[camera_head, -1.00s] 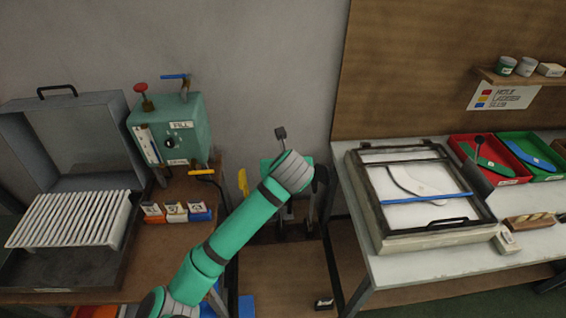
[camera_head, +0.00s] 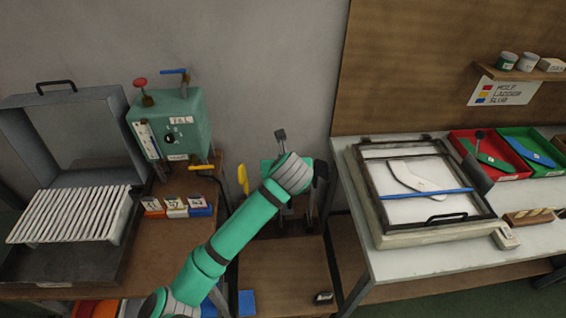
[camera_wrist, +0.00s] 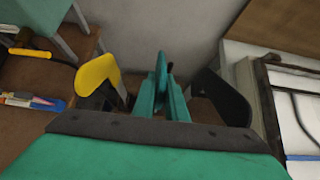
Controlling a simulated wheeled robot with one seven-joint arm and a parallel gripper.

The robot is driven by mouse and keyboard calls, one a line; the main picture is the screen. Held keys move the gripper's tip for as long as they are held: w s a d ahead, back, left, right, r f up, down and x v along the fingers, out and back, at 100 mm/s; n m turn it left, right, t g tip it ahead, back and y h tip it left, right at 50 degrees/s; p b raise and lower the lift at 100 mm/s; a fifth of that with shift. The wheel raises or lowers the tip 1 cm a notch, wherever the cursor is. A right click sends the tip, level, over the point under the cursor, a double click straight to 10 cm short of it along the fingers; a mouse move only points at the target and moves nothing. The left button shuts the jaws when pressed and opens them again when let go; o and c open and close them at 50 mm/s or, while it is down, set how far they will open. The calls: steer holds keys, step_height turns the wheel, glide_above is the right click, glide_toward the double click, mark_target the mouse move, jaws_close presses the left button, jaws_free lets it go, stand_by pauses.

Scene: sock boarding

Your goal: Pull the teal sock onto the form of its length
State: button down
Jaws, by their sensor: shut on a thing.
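My gripper (camera_wrist: 164,108) is low over the form stand, pointing at the wall. It is shut on teal material, which I take to be the teal sock (camera_wrist: 175,101). The material narrows to a raised tip in the wrist view, between a yellow form (camera_wrist: 97,73) on the left and a black form (camera_wrist: 221,97) on the right. Whether a form is inside it is hidden. In the head view a teal patch (camera_head: 266,172) shows beside my wrist, with the yellow form (camera_head: 243,180) to its left and the black form (camera_head: 320,180) to its right.
At left stand a slatted rack (camera_head: 70,214) in an open box, a green control box (camera_head: 172,122) and small numbered blocks (camera_head: 176,208). At right a bench holds a framed light panel (camera_head: 440,222), a red tray (camera_head: 463,135) and a green tray (camera_head: 512,133).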

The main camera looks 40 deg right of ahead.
steer(key=shift+f, duration=1.95)
steer(key=c, duration=1.7)
jaws_free()
steer(key=v, duration=1)
steer(key=shift+s+a+r, duration=0.15)
steer(key=shift+s+r, duration=0.1)
steer(key=shift+s, duration=0.05)
